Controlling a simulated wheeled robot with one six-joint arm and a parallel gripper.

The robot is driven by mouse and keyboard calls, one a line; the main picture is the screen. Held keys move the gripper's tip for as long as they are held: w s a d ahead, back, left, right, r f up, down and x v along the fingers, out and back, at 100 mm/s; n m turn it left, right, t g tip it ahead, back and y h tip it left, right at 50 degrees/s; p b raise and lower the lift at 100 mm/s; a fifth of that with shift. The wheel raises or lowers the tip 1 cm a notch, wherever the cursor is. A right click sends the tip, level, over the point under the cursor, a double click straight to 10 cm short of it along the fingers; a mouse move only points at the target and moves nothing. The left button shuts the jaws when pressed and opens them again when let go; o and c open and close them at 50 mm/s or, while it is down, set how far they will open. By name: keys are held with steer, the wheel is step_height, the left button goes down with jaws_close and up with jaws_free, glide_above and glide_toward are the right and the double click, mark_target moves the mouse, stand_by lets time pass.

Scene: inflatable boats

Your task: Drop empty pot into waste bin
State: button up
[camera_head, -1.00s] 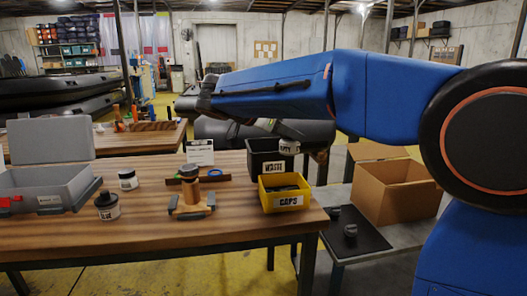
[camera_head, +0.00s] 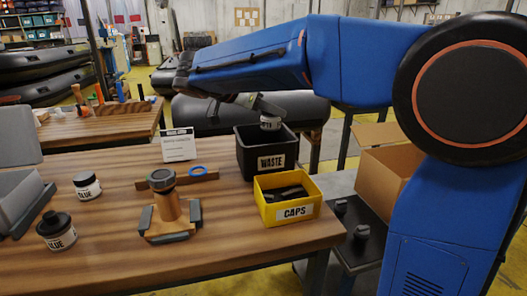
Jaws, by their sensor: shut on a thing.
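The small pot (camera_head: 270,122) with a white label hangs from my gripper (camera_head: 262,105) over the back part of the waste bin's opening. My gripper is shut on the pot; its fingers are small and partly hidden in this view. The black waste bin (camera_head: 257,162), labelled WASTE, stands on the wooden table near its right side. The pot's lower part appears at about rim height in the picture; I cannot tell its exact height over the bin.
A yellow CAPS box (camera_head: 287,198) with dark caps stands in front of the bin. A wooden stand (camera_head: 169,212) holds a dark-topped pot. Two glue pots (camera_head: 87,186) stand further left. A sign (camera_head: 178,145) stands behind. A cardboard box (camera_head: 392,178) is at right.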

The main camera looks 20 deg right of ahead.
mark_target(263, 118)
steer(key=shift+f, duration=1.8)
steer(key=o, duration=1.1)
steer(key=shift+o, duration=0.2)
steer(key=v, duration=1.7)
steer(key=shift+a, duration=0.15)
steer(key=shift+s, duration=0.15)
